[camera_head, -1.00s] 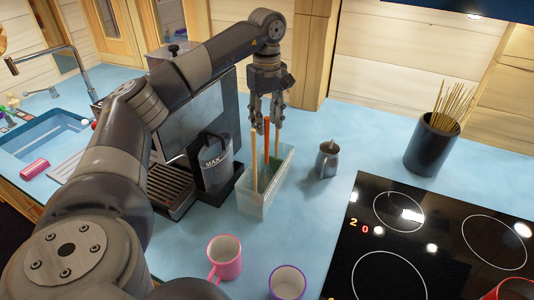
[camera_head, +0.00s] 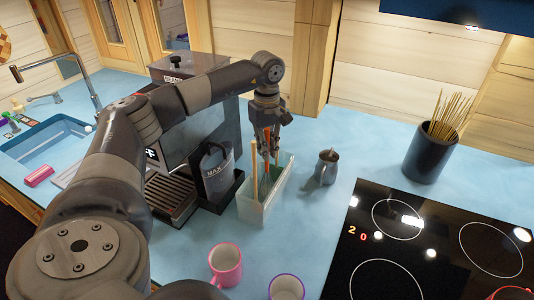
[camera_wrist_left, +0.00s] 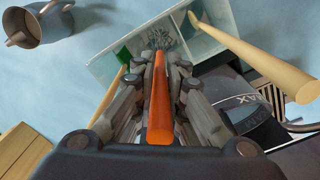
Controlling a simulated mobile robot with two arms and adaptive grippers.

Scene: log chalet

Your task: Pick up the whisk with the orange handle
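The whisk's orange handle (camera_wrist_left: 160,98) runs lengthwise between the fingers of my left gripper (camera_wrist_left: 161,72) in the left wrist view. The fingers have drawn in close along both sides of the handle and appear shut on it. The whisk's grey wire head (camera_wrist_left: 160,40) is inside the clear container (camera_wrist_left: 112,65). In the head view, my left gripper (camera_head: 267,128) points down over the container (camera_head: 250,211), with the orange handle (camera_head: 267,139) upright between its fingers. My right gripper is in neither view.
A wooden-handled utensil (camera_head: 254,160) and a green one (camera_wrist_left: 123,54) share the container. A coffee machine (camera_head: 195,125) stands left, a metal jug (camera_head: 326,167) right. Two mugs (camera_head: 225,264) (camera_head: 286,286) stand in front. The black hob (camera_head: 410,235) is at right.

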